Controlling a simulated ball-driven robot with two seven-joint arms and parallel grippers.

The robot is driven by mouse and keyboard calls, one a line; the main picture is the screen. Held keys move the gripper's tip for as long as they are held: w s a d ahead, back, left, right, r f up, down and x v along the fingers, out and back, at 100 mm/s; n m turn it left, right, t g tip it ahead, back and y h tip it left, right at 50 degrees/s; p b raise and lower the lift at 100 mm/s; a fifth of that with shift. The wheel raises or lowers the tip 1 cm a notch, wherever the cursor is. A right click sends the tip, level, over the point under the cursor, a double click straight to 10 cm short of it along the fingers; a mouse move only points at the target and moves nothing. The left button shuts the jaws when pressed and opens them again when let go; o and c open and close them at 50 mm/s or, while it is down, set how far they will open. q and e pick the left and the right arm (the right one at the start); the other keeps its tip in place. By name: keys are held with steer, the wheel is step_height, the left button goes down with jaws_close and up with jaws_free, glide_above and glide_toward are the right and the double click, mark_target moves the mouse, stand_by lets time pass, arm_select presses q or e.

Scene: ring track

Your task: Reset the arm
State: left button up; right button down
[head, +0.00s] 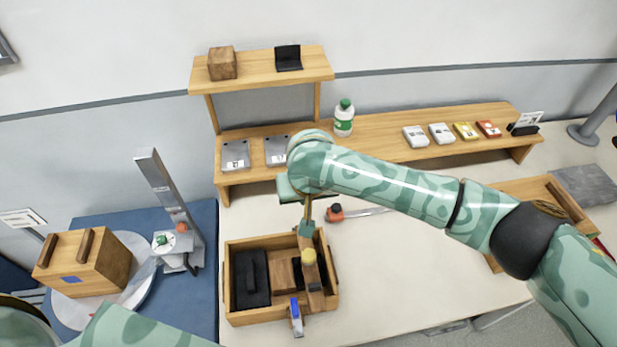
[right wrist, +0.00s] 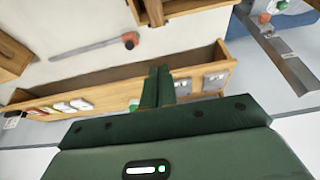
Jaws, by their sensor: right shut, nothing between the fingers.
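My right arm comes in from the right in the head view, patterned in light and dark green. It reaches across the table, with its dark green hand (head: 290,188) in front of the shelf and above the far side of the wooden box. In the right wrist view the two green fingers of my right gripper (right wrist: 159,70) lie together, shut, with nothing between them. My left gripper is out of view; only green patterned parts of my own body show along the bottom left edge in the head view.
An open wooden box (head: 262,318) with tools stands below the hand. A wooden shelf (head: 380,150) behind carries a green-capped bottle (head: 344,118) and several small boxes. A long tool (head: 362,212) lies on the table. A wooden crate (head: 85,262) stands left.

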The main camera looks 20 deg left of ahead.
steer(key=s+r+n+y+p, duration=0.2)
steer(key=s+r+y, duration=0.2)
steer(key=s+r, duration=0.5)
steer(key=w+d+f+m+t+h, duration=0.1)
steer(key=d+f+t+h, duration=0.15)
steer(key=d, duration=0.85)
steer(key=w+d+f+t+h, duration=0.1)
steer(key=w+d+f+t, duration=0.15)
steer(key=d, duration=0.75)
steer(key=s+d+f+g+h, duration=0.1)
steer(key=s+d+f+h, duration=0.15)
steer(key=s+d, duration=0.55)
steer(key=s+d+f+g+h, duration=0.1)
steer(key=s+d+h, duration=0.25)
steer(key=d, duration=0.95)
steer(key=s+a+f+g+y+b, duration=0.1)
steer(key=s+a+f+g+b, duration=0.35)
steer(key=f, duration=1.55)
steer(key=s+f+t+y+b, duration=0.15)
steer(key=f+b, duration=0.55)
steer(key=f, duration=1.3)
steer(key=s+f+m+g+y+b, duration=0.1)
steer(key=s+f+b, duration=0.7)
steer(key=s+f, duration=1)
step_height(320, 180, down, 4)
steer(key=shift+m+g, duration=0.8)
steer(key=shift+g, duration=0.1)
